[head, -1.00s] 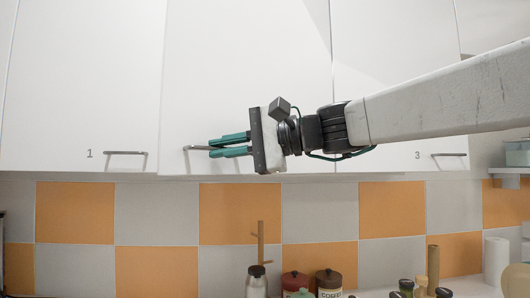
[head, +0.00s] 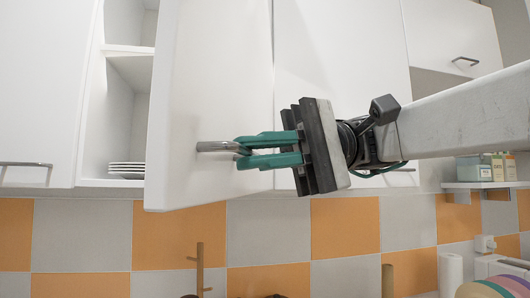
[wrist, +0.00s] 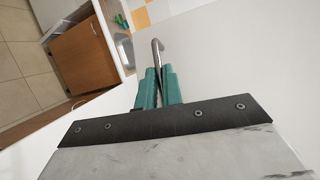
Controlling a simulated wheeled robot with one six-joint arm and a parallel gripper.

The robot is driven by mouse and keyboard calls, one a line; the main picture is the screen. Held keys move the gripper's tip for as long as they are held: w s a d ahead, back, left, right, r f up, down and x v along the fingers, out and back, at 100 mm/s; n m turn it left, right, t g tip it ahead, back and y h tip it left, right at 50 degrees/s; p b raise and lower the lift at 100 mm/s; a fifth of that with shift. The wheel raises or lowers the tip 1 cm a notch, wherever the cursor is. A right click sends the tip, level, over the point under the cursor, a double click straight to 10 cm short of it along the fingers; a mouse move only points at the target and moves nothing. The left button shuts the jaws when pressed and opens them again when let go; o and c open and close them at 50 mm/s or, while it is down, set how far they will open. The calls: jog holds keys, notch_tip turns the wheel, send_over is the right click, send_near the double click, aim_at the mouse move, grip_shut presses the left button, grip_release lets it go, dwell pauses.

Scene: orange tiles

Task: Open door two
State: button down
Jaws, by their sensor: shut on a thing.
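Door two (head: 210,80) is the white cabinet door between door one and door three. It stands partly open, swung outward, with its left edge away from the cabinet. Its metal bar handle (head: 215,147) is near the lower edge. My gripper (head: 241,153), with green fingers, is shut on the right part of the handle. In the wrist view the fingers (wrist: 158,72) close around the handle (wrist: 157,50), beside the white door face (wrist: 240,60). I cannot see the door's number.
The opened cabinet shows shelves (head: 130,48) and a stack of white plates (head: 127,170). Door one (head: 40,90) is shut at left. Another door handle (head: 466,61) is at upper right. Tiled wall and counter items lie below.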

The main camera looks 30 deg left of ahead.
jog(key=shift+w+d, duration=0.15)
jog(key=shift+d, duration=0.1)
jog(key=c, duration=1.5)
grip_release()
jog(key=shift+c, duration=0.2)
